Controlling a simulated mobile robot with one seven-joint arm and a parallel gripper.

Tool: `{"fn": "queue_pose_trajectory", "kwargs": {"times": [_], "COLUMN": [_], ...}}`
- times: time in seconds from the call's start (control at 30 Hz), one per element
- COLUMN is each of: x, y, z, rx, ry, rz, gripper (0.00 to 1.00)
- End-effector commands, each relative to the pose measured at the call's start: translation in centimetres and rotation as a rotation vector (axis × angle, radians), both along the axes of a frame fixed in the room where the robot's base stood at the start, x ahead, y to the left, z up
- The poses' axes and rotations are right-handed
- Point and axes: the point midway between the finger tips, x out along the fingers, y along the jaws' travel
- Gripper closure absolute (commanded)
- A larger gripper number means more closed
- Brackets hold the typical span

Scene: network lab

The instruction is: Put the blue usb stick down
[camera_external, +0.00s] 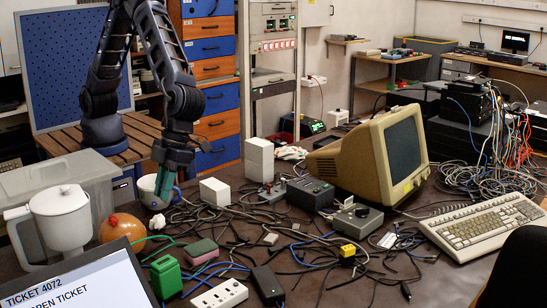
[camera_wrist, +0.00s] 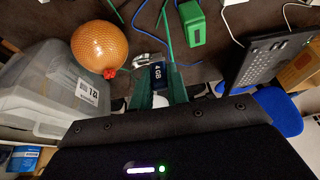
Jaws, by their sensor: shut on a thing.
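My gripper (camera_external: 165,184) points down over the left part of the cluttered dark table, in front of or beside a white mug (camera_external: 147,187). In the wrist view my gripper (camera_wrist: 160,74) has green fingers on either side of the dark blue usb stick (camera_wrist: 157,72), which is marked "4 GB". The fingers are shut on it. In the external view I cannot make out the stick, and I cannot tell its exact height above the table.
An orange ball (camera_external: 122,228), a white jug (camera_external: 62,222) and a clear bin (camera_wrist: 50,85) stand to the left. A green block (camera_external: 166,276), a sponge (camera_external: 201,251) and tangled cables crowd the front. A beige monitor (camera_external: 365,155) and keyboard (camera_external: 487,225) are at right.

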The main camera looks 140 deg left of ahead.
Motion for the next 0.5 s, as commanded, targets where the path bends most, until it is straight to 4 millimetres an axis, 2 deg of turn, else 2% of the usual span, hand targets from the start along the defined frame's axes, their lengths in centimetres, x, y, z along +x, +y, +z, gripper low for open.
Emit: {"fn": "queue_pose_trajectory", "kwargs": {"times": [0.17,0.5], "x": [-0.1,-0.1], "y": [-0.5,-0.5], "z": [-2.0,-9.3], "rx": [-0.001,0.0], "ry": [0.005,0.004], "rz": [0.001,-0.001], "gripper": [1.0,1.0]}}
